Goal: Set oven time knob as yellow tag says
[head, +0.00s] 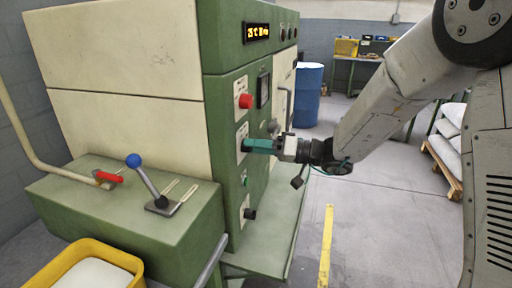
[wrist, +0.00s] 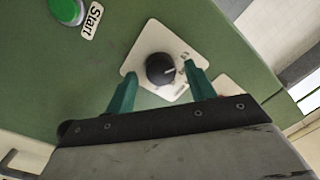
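In the wrist view a black round knob (wrist: 160,69) with a pale pointer line sits on a white diamond-looking plate (wrist: 183,54) on the green panel. My gripper (wrist: 163,78) has its two green fingers apart, one on each side of the knob. The fingers look open and empty; whether they touch the knob I cannot tell. In the head view my gripper (head: 248,146) is at the oven's front panel, in front of a white plate (head: 242,132), and hides the knob there. A yellow-lit display (head: 257,32) is at the top; its text is too small to read fully. No yellow tag is clear.
A green Start button (wrist: 66,11) is beside the knob's plate. On the oven are a red button (head: 246,101) above my gripper and another black knob (head: 250,214) below. A blue-topped lever (head: 134,161) stands at left. A blue barrel (head: 308,95) stands behind.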

